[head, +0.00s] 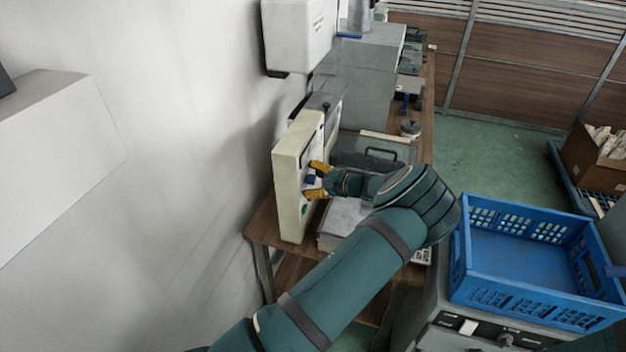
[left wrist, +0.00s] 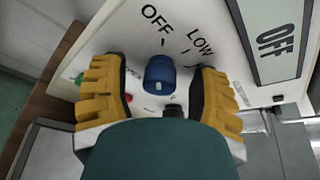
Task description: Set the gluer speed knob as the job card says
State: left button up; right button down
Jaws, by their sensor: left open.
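The gluer's pale control panel (head: 291,190) stands upright by the wall at the end of a wooden bench. In the left wrist view, the blue speed knob (left wrist: 160,73) sits on the panel below the printed words OFF and LOW. A small pale mark shows on the knob, but I cannot tell which setting it points to. My left gripper (head: 319,180) is open at the panel face. Its yellow fingers (left wrist: 158,82) stand on either side of the knob, with a visible gap on each side. Other dial labels are partly hidden. I cannot make out a job card.
A green button (left wrist: 78,78) and a red one (left wrist: 128,98) lie left of the knob. A plate reading OFF (left wrist: 272,40) is at upper right. In the head view, a blue crate (head: 525,262) stands at right, and a white wall box (head: 297,35) hangs above the panel.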

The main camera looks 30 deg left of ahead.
pick_arm(q)
grip_shut()
